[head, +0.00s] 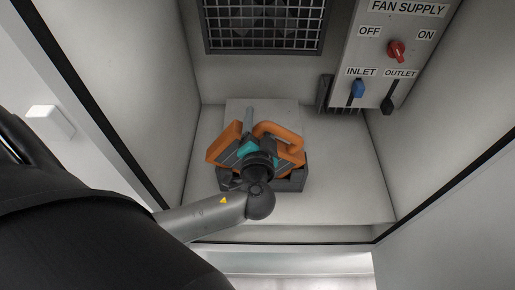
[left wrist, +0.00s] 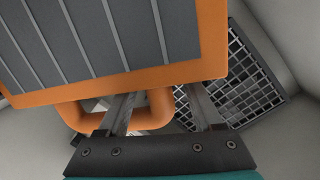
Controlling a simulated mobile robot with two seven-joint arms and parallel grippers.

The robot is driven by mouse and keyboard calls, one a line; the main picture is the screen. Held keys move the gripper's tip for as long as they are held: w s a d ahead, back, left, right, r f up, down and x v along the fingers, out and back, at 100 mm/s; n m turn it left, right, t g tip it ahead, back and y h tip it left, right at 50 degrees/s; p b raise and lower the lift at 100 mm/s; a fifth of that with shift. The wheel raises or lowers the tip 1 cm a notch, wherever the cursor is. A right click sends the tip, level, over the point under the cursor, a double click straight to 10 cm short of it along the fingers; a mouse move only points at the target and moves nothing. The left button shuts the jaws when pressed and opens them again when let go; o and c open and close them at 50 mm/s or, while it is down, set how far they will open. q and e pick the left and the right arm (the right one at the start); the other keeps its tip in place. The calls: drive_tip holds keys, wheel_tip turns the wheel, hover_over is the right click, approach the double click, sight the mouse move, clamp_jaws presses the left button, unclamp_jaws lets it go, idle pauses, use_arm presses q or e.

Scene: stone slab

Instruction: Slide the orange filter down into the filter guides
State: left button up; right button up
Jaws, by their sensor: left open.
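The orange filter (head: 222,144) has an orange frame and a loop handle. In the head view it is tilted and partly hidden behind my wrist, above the dark filter guides (head: 291,184). I cannot tell whether it touches them. In the left wrist view the filter (left wrist: 115,85) fills the top with grey ribbed panels, and its handle (left wrist: 158,108) shows below. My left gripper (head: 255,138) is open at the filter; its spread fingers (left wrist: 163,108) have part of the handle between them. Whether they touch it is unclear. My right gripper is out of view.
The filter and guides are on a pale slab (head: 345,195) between white side walls. A mesh grille (head: 264,25) is on the back wall. A grey panel at upper right has a red knob (head: 396,50), a blue lever (head: 358,89) and a black lever (head: 388,104).

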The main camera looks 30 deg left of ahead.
use_arm(q)
drive_tip(key=shift+w+a+f, duration=0.1)
drive_tip(key=shift+w+a, duration=0.15)
drive_tip(key=shift+w, duration=0.1)
clamp_jaws()
idle(0.3)
idle(0.9)
